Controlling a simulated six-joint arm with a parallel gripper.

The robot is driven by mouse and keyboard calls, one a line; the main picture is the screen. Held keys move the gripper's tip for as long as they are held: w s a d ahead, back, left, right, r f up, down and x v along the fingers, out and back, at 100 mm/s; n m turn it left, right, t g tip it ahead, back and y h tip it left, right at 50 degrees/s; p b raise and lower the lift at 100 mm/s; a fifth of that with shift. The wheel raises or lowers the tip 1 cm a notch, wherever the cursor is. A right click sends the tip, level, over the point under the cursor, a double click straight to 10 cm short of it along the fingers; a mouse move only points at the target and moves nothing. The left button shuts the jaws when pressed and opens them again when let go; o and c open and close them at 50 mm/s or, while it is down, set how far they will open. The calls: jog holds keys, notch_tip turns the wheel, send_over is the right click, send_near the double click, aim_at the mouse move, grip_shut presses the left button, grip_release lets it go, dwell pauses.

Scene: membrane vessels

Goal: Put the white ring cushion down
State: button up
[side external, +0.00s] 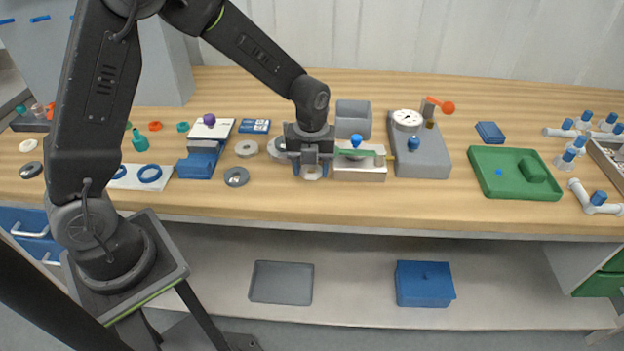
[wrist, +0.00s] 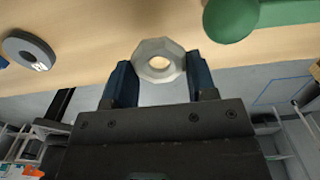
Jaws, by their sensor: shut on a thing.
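My gripper (side external: 311,168) is shut on the white ring cushion, a pale, many-sided ring with a round hole. In the wrist view the ring (wrist: 159,45) sits between the two blue fingers of my gripper (wrist: 162,80). In the side view the ring (side external: 314,174) shows as a small pale piece low between the fingers, near the front part of the wooden bench (side external: 330,206). I cannot tell whether it touches the bench top.
A white block (side external: 360,174) with a green bar (side external: 352,151) stands close right of my gripper. A dark grey ring (side external: 236,177) and a paler one (side external: 246,148) lie to the left. A grey bin (side external: 353,120) is behind. The bench's front strip is clear.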

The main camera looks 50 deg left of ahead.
aim_at(312, 189)
jog(key=shift+d+f, duration=0.15)
jog(key=shift+f, duration=1.9)
jog(key=shift+f, duration=0.15)
jog(key=o, duration=0.9)
notch_tip(312, 189, up, 13)
jog(key=s+r+n+t, duration=0.2)
jog(key=s+n, duration=0.4)
jog(key=n, duration=0.3)
jog(key=s+r+n+t, duration=0.1)
jog(key=s+r+n, duration=0.4)
jog(key=s+n, duration=0.2)
jog(key=s+r+n+t, duration=0.2)
jog(key=s+n, duration=0.5)
jog(key=n, duration=0.4)
jog(key=shift+s+a+r+t, duration=0.1)
jog(key=shift+r+t, duration=0.05)
jog(key=shift+r, duration=0.25)
jog(key=shift+s+a+r+t, duration=0.1)
jog(key=shift+r+t, duration=0.05)
jog(key=shift+r, duration=0.25)
